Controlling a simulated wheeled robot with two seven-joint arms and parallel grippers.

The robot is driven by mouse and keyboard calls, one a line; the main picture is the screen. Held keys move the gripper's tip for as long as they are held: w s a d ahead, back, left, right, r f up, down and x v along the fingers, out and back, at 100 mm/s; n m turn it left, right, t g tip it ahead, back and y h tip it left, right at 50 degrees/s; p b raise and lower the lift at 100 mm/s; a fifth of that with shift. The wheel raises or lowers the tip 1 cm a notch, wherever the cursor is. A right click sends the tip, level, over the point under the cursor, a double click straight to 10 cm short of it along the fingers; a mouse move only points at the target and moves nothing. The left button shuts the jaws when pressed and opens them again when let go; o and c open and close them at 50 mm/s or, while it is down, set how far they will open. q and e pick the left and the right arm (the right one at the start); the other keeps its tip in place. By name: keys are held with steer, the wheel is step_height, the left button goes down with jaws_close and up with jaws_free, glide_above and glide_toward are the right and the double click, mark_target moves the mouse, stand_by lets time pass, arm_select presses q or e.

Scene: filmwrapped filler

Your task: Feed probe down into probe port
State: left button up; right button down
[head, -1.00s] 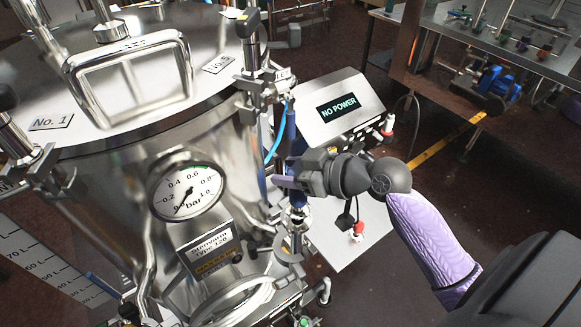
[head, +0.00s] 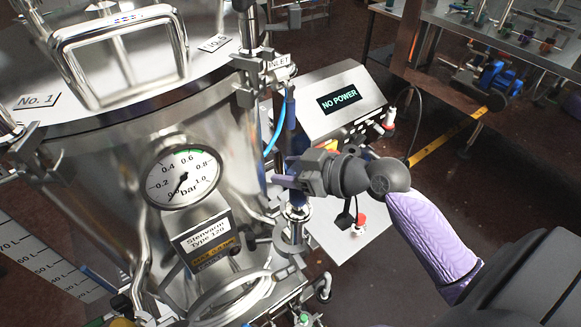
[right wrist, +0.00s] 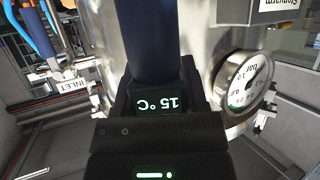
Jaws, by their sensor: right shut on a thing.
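My right gripper (head: 287,178) is shut on the dark blue handle of the probe (right wrist: 152,40) beside the steel tank. In the right wrist view, a small display reading 15 °C, upside down, shows between the jaws (right wrist: 157,100) by the handle. In the head view, blue parts of the probe (head: 297,197) show just below the jaws, above a round steel fitting (head: 296,212) that looks like the probe port. The gripper hides most of the probe. I cannot tell whether its tip is inside the port. My left gripper is not in view.
The steel tank (head: 110,140) with a pressure gauge (head: 183,177) stands left of the gripper. A control box (head: 338,103) reading NO POWER stands behind it. A blue cable (head: 272,138) hangs near the INLET label (head: 279,65).

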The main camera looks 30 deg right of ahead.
steer(key=shift+f, duration=0.3)
stand_by(0.5)
steer(key=shift+c, duration=0.2)
jaws_free()
steer(key=b+v, duration=0.1)
steer(key=v, duration=0.9)
steer(key=shift+b, duration=0.35)
steer(key=shift+f, duration=0.1)
